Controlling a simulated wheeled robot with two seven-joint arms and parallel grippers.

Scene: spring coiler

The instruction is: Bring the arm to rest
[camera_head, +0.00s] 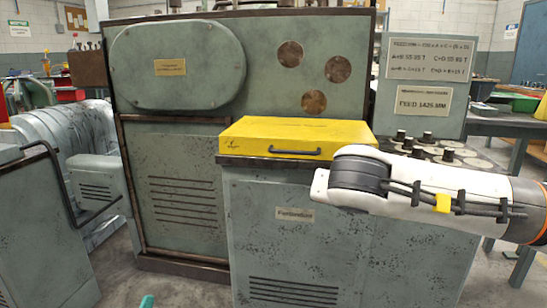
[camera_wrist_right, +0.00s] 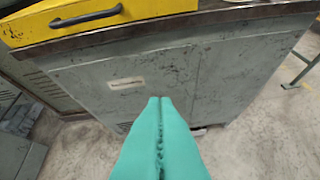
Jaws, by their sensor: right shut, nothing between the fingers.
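My right arm (camera_head: 440,195) comes in from the right in the head view. Its white and dark joint stands in front of the grey cabinet, below and right of the yellow box. My right gripper is not in the head view. In the right wrist view its teal fingers (camera_wrist_right: 158,100) are pressed together, empty, and point at the cabinet's front (camera_wrist_right: 175,65). The floor shows below. A teal tip (camera_head: 147,301) at the bottom edge of the head view seems to be my left gripper. The rest of it is out of frame, so its opening cannot be seen.
The yellow box (camera_head: 296,137) with a dark handle lies on the cabinet (camera_head: 290,215). A large green-grey machine (camera_head: 180,190) stands behind. A grey cart (camera_head: 40,230) with a bent rail is at left. Several dark knobs (camera_head: 425,138) stand at right. Bare floor (camera_head: 170,290) shows at bottom left.

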